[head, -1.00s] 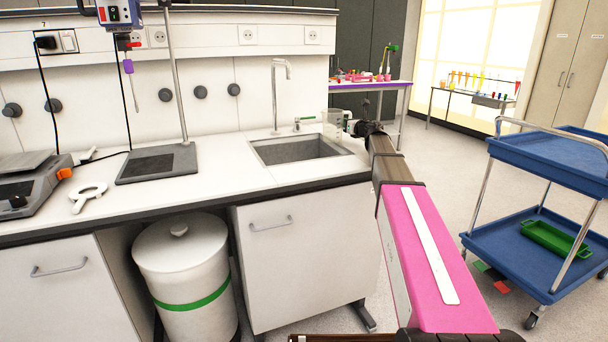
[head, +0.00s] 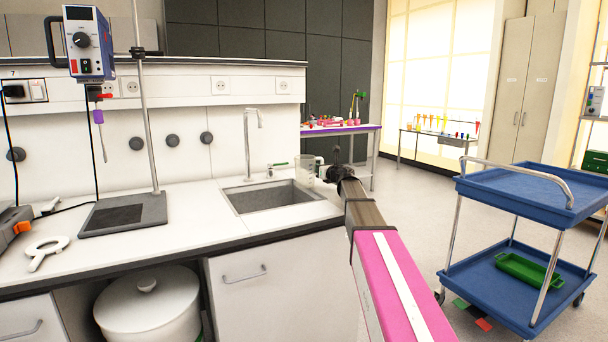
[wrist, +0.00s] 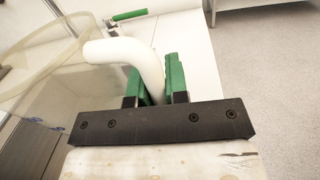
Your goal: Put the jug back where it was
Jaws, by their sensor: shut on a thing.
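The jug (head: 307,172) is a clear beaker-like vessel at the right end of the counter, beside the sink, in the head view. In the wrist view its clear wall and rim (wrist: 48,60) fill the left side, and its white handle (wrist: 120,50) runs between the green finger pads. My gripper (wrist: 152,88) is shut on that handle. In the head view my gripper (head: 326,173) is small and partly hidden by the dark wrist. I cannot tell whether the jug's base touches the counter.
The sink (head: 270,196) with its tap (head: 249,145) lies left of the jug. A blue trolley (head: 515,190) stands at right. A purple-edged table (head: 345,129) is behind.

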